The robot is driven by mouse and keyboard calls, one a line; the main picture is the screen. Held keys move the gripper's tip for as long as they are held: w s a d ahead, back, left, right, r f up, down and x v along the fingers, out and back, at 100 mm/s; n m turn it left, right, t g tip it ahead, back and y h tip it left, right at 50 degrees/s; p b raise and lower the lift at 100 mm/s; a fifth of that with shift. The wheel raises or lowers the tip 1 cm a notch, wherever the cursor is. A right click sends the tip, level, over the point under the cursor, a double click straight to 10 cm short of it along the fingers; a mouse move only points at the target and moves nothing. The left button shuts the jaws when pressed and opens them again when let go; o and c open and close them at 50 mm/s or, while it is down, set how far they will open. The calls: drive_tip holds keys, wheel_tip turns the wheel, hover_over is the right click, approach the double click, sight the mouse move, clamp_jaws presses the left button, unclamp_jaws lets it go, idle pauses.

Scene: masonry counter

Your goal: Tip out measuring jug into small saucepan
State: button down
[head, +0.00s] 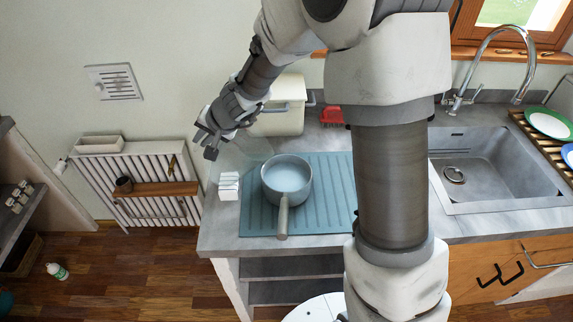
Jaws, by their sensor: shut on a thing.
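The small saucepan (303,187) is pale blue-grey and stands upright on a teal ribbed mat (331,202), its handle towards the counter's front edge. My gripper (211,146) is above and left of the saucepan, near the counter's left end. It is shut on a faint, see-through vessel, apparently the measuring jug (240,157), which shows between the gripper and the saucepan. The jug's outline is too faint to tell its exact tilt or contents. The saucepan's inside looks pale; I cannot tell whether anything is in it.
A small white object (229,186) stands at the counter's left edge beside the mat. A cream bin (282,118) and a red item (332,115) are behind. The sink (500,170) and tap (480,66) are right. My arm hides the counter's middle.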

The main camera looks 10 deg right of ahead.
drive_tip(key=shift+w+a+f+n+g+h+p, duration=0.2)
drive_tip(key=shift+a+f+h+p, duration=0.65)
drive_tip(key=shift+p, duration=1.5)
drive_tip(key=shift+w+a+f+n+g+h+p, duration=0.2)
drive_tip(key=shift+a+f+h+p, duration=0.6)
drive_tip(key=shift+p, duration=1.5)
drive_tip(key=shift+a+r, duration=0.2)
drive_tip(key=shift+a, duration=0.2)
drive_tip(key=shift+w+a+f+n+g+h, duration=0.1)
drive_tip(key=shift+a+f+n+g+h, duration=0.15)
drive_tip(key=shift+f+h, duration=0.45)
drive_tip(key=shift+w+a+f+n+g+h, duration=0.15)
drive_tip(key=shift+a+f+h, duration=0.25)
drive_tip(key=shift+f+h, duration=0.3)
drive_tip(key=shift+w+a+f+n+g+h, duration=0.1)
drive_tip(key=shift+a+f+g+h, duration=0.15)
drive_tip(key=shift+f+h, duration=0.4)
drive_tip(key=shift+f, duration=0.1)
